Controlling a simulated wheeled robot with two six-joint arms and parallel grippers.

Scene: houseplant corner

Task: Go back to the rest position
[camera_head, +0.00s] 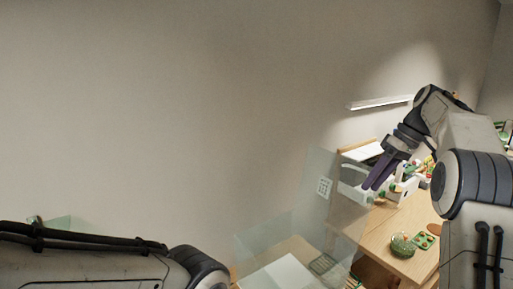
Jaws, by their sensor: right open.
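My right gripper (376,179) has dark purple fingers and hangs above the far part of the wooden table (382,239), pointing down and to the left. It is open, and I see nothing held between its fingers. My right arm comes in from the right edge. My left arm shows along the bottom left, and its gripper is out of the picture.
A green round object (402,245) and a green tray-like item (424,240) lie on the table. A white container (354,187) is behind the gripper. A clear panel (318,200) stands left of the table. A wall lamp (379,103) is above.

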